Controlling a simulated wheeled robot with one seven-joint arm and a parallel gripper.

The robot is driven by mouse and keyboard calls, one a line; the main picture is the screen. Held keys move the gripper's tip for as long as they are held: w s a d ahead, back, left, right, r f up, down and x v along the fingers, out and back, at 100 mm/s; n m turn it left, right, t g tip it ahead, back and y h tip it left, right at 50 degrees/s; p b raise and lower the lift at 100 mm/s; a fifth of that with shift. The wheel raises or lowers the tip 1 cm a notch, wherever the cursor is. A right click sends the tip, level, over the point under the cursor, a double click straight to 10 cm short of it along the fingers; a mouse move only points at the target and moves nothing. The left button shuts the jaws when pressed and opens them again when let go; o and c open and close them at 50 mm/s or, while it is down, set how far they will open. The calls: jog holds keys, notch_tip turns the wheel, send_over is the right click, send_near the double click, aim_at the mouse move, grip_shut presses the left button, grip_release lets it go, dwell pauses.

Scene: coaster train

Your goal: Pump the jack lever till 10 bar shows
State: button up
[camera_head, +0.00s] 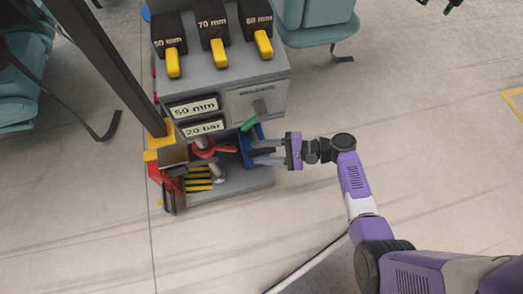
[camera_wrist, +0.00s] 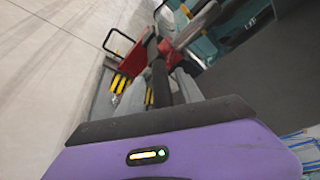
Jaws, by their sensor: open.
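The grey jack console (camera_head: 240,87) has a lower display reading "20 bar" (camera_head: 204,127) and an upper one reading "50 mm" (camera_head: 194,107). A red lever-like part (camera_head: 206,150) sits below the displays; I cannot tell for certain that it is the jack lever. My gripper (camera_head: 257,151) is open at the console's lower right, its fingers pointing left toward the red part. In the wrist view a dark bar (camera_wrist: 160,82) shows between my grey fingers, with a red part (camera_wrist: 170,52) beyond. Whether the fingers touch the bar is unclear.
Three black blocks with yellow handles (camera_head: 217,51) stand on top. A green handle (camera_head: 250,123) and a blue bin (camera_head: 247,155) are close to my gripper. A dark post (camera_head: 112,68) rises at left. Teal seats (camera_head: 316,22) stand behind. The floor (camera_head: 420,100) at right is clear.

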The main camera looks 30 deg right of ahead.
jog(key=p+v, duration=0.2)
jog(key=v, duration=0.5)
jog(key=shift+s+d, duration=0.25)
jog(key=shift+d, duration=0.1)
dwell(1.3)
